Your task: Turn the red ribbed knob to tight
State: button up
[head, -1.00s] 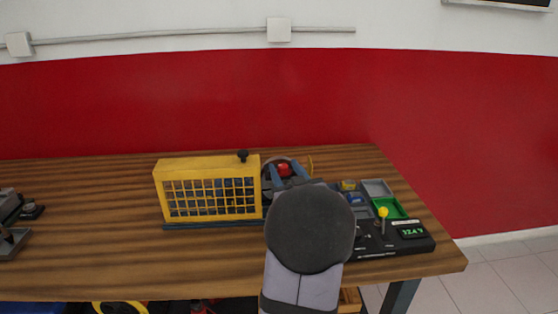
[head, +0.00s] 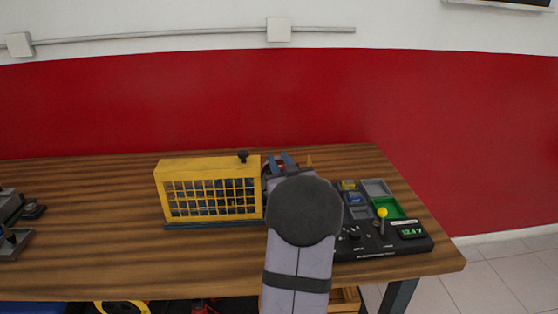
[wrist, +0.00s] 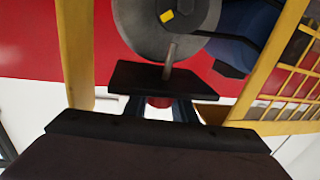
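The red ribbed knob (wrist: 158,102) shows in the wrist view between my two blue fingers, below a dark plate with a thin rod. Its ribs and any mark are too small to make out. In the head view only a bit of red (head: 281,167) shows between the fingers, and my wrist hides the rest. My gripper (head: 280,158) reaches in just right of the yellow cage, with one finger close against each side of the knob. It looks shut on the knob, and no clear gap shows in the wrist view (wrist: 159,108).
The yellow mesh cage (head: 209,163) stands close on the left. A black control panel (head: 380,247) with a yellow-topped lever (head: 383,213), a lit display (head: 411,232) and a green tray (head: 391,207) lies on the right.

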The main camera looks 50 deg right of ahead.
jog(key=shift+f+m+g+h+b, duration=0.1)
jog(key=shift+m+g+h+b, duration=0.25)
jog(key=shift+b, duration=0.4)
jog(key=shift+c, duration=0.4)
jog(key=shift+s+d+m+g+h+b, duration=0.15)
jog(key=shift+m+g+h+b, duration=0.25)
jog(key=shift+h+b, duration=0.5)
jog(key=m+g+b, duration=0.1)
jog(key=g+h+b, duration=0.1)
jog(key=shift+s+d+r+m+b, duration=0.2)
jog(key=shift+d+m+b, duration=0.05)
jog(key=shift+m+b, duration=0.1)
jog(key=o, duration=1.1)
jog(key=shift+c, duration=0.2)
jog(key=shift+f, duration=0.1)
